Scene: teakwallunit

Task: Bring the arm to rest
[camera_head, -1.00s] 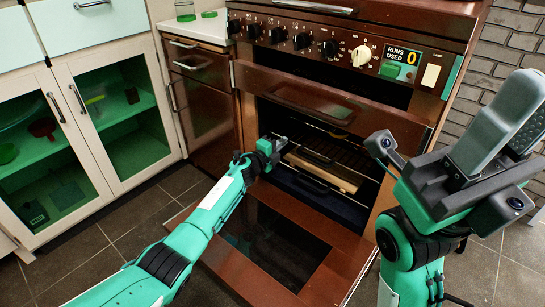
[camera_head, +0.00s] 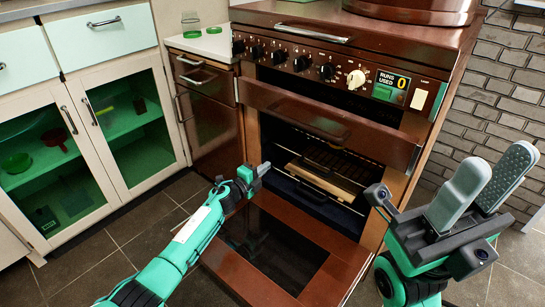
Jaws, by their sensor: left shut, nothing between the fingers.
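My left arm reaches in from the bottom, and its gripper (camera_head: 262,170) is shut and empty. It is above the lowered oven door (camera_head: 275,240), in front of the oven opening. My right gripper (camera_head: 497,165) is raised at the right, its two grey fingers pointing up and apart with nothing between them. Inside the oven, a wooden board (camera_head: 318,182) lies with a dark rack (camera_head: 340,165). Whether the left gripper touches anything is hard to tell, but it looks clear of the board.
Dark tiled floor (camera_head: 85,265) is free at lower left.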

